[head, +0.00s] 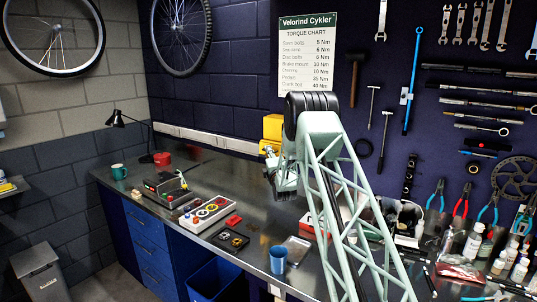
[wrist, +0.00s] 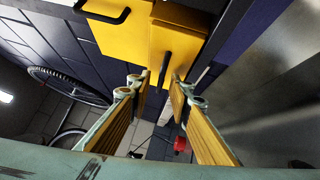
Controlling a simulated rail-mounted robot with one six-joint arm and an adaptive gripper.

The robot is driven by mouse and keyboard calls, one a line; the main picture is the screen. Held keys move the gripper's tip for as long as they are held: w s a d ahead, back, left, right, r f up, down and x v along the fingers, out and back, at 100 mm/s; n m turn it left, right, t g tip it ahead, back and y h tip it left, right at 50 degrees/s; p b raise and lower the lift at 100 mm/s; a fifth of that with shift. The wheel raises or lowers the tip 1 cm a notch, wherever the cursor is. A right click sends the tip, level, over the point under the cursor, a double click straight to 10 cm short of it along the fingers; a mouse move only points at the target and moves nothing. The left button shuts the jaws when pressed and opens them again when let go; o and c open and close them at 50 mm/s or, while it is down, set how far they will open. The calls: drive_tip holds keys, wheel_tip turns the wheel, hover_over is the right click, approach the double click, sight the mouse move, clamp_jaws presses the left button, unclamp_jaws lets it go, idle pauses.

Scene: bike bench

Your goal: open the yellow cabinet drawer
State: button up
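The yellow cabinet (head: 272,126) stands at the back of the bench, partly hidden behind my arm in the head view. In the wrist view its yellow fronts fill the top middle. One yellow drawer front (wrist: 178,50) has a black bar handle (wrist: 165,70). My gripper (wrist: 161,80) is open in the wrist view, with its wood-coloured finger pads on either side of that handle. A gap shows between the pads, and I cannot tell whether either pad touches the handle.
A second yellow front (wrist: 118,32) with a black handle lies left of the first. Tools hang on the wall at right.

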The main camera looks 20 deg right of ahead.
drive_tip(key=shift+w, duration=0.1)
clamp_jaws()
